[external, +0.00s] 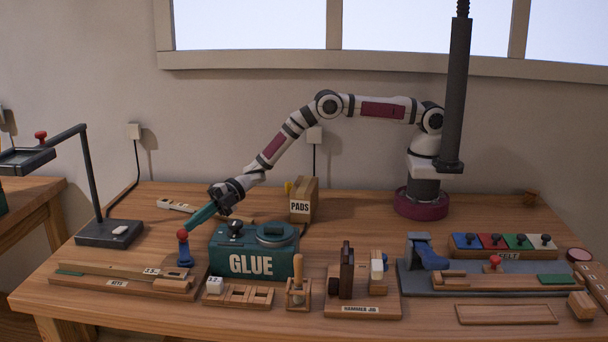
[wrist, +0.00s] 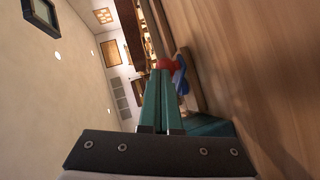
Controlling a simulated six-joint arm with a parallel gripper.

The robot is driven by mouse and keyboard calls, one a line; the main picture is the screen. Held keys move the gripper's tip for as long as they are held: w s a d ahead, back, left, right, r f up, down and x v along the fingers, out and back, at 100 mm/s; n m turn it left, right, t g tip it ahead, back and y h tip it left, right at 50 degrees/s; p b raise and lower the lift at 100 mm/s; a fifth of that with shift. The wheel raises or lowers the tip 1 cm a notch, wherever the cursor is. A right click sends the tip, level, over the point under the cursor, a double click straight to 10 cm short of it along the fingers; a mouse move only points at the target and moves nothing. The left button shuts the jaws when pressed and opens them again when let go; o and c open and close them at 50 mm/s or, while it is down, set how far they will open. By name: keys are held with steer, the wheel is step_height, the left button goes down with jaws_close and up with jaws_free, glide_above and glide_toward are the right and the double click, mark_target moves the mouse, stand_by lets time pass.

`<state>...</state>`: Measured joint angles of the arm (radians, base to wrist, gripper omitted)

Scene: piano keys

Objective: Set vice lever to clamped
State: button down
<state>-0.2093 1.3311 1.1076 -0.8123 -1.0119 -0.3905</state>
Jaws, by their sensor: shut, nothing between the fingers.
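A blue upright lever (external: 185,256) with a red ball knob (external: 183,234) stands at the right end of the wooden KEYS fixture (external: 110,279). It looks close to upright. My gripper (external: 192,226) reaches down from the upper right, its teal fingers shut and empty, tips at or very near the red knob. In the wrist view the shut fingertips (wrist: 160,73) overlap the red knob (wrist: 168,64), with the blue lever (wrist: 181,75) just to the right. I cannot tell whether they touch. The vice jaws are not clearly visible.
The teal GLUE box (external: 251,264) stands close right of the lever, below my arm. A lamp base (external: 108,233) is to the left. The PADS block (external: 304,200) is behind. A hammer jig (external: 362,303) and a blue clamp (external: 427,252) lie farther right.

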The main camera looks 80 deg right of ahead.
steer(key=w, duration=0.3)
steer(key=shift+w+a, duration=0.15)
steer(key=shift+a, duration=0.2)
steer(key=shift+w+a, duration=0.35)
steer(key=shift+w, duration=0.2)
steer(key=shift+w+a, duration=0.3)
steer(key=shift+w, duration=0.35)
steer(key=shift+d, duration=0.1)
steer(key=shift+d+r, duration=0.15)
steer(key=shift+d, duration=0.1)
steer(key=v, duration=1.5)
